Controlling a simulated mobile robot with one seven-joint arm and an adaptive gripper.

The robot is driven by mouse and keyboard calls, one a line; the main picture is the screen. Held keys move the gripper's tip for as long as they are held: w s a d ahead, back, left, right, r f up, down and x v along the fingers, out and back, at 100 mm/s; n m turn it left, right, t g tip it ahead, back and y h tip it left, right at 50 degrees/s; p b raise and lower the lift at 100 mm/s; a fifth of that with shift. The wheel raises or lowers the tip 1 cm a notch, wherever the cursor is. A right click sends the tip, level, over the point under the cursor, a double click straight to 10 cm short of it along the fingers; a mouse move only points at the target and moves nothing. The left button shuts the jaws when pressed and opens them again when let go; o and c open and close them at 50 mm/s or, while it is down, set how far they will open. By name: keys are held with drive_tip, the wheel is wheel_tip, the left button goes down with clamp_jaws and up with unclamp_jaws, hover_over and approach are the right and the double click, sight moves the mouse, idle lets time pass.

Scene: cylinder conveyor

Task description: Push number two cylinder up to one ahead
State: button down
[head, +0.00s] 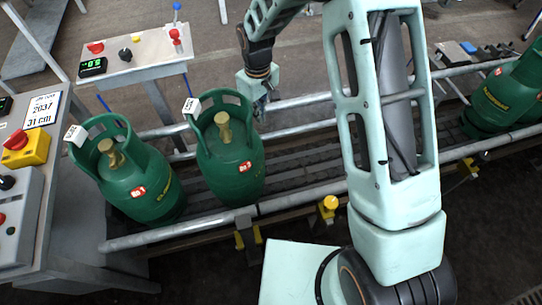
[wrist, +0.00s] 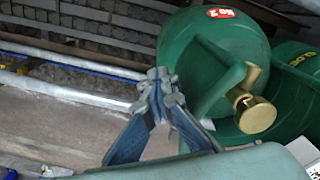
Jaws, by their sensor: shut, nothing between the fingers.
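The number two cylinder (head: 230,170), green with a red No 2 label and a brass valve, stands upright on the conveyor; it also shows in the wrist view (wrist: 215,50). The number one cylinder (head: 145,190) stands just left of it, with a narrow gap between their bodies. My gripper (head: 263,105) is right beside the collar of number two, on its right side. In the wrist view my gripper (wrist: 160,88) is shut and empty, its fingertips close to the green collar. I cannot tell whether they touch it.
More green cylinders (head: 500,100) stand at the far right. A control panel (head: 30,130) is at left, and a small button table (head: 135,60) stands behind the conveyor.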

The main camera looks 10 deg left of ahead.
sight(226, 126)
drive_tip(key=shift+s+a+f+b, duration=0.15)
drive_tip(key=shift+s+a, duration=0.7)
drive_tip(key=shift+a, duration=0.85)
drive_tip(key=shift+s+a+f+b, duration=0.15)
drive_tip(key=shift+s+a, duration=0.65)
drive_tip(key=shift+a, duration=0.9)
drive_tip(key=shift+s+a+f+b, duration=0.15)
drive_tip(key=shift+s+a, duration=0.7)
drive_tip(key=shift+a, duration=0.85)
drive_tip(key=shift+d+r, duration=0.1)
drive_tip(key=shift+d, duration=0.1)
drive_tip(key=shift+w+d, duration=0.15)
drive_tip(key=shift+d, duration=0.1)
drive_tip(key=shift+w+d+r+p, duration=0.15)
drive_tip(key=shift+r+p, duration=1)
drive_tip(key=shift+r, duration=0.75)
drive_tip(key=shift+w+a+r+p, duration=0.15)
drive_tip(key=shift+r+p, duration=1.05)
drive_tip(key=shift+r, duration=0.7)
drive_tip(key=shift+w+d+r+p, duration=0.15)
drive_tip(key=shift+r+p, duration=1)
drive_tip(key=shift+r, duration=0.75)
